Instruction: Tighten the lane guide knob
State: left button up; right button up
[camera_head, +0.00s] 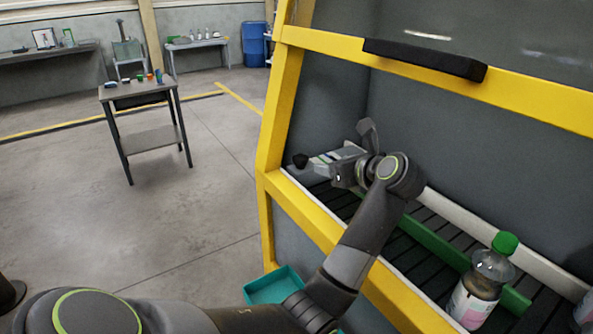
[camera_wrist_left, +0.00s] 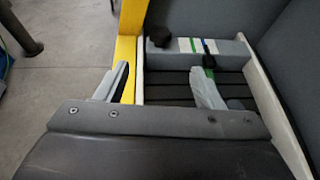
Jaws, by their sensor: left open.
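A dark round knob (camera_wrist_left: 160,37) sits at the left end of a grey cross bracket (camera_wrist_left: 185,45) with white, blue and green stripes. A smaller black pointer-like piece (camera_wrist_left: 210,48) stands farther right on the bracket, above the green rail. In the head view the knob (camera_head: 300,160) is at the machine's left inner side, and the green guide rail (camera_head: 437,243) runs along the slatted lane. My left gripper (camera_head: 352,158) is inside the machine near the bracket. In the wrist view its fingers (camera_wrist_left: 155,86) are apart and empty, short of the bracket. My right gripper is not in view.
The yellow frame (camera_head: 310,212) and white side rails (camera_head: 540,262) bound the lane. A green-capped bottle (camera_head: 480,290) stands on it at right. A teal bin (camera_head: 273,286) is below. A small table (camera_head: 138,95) stands on open floor at left.

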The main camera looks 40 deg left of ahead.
aim_at(301, 157)
pick_arm(q)
jog(key=p+x, duration=0.4)
jog(key=x, duration=1.3)
jog(key=shift+w+a+f, duration=0.1)
jog(key=shift+w+a, duration=0.1)
jog(key=c, duration=1)
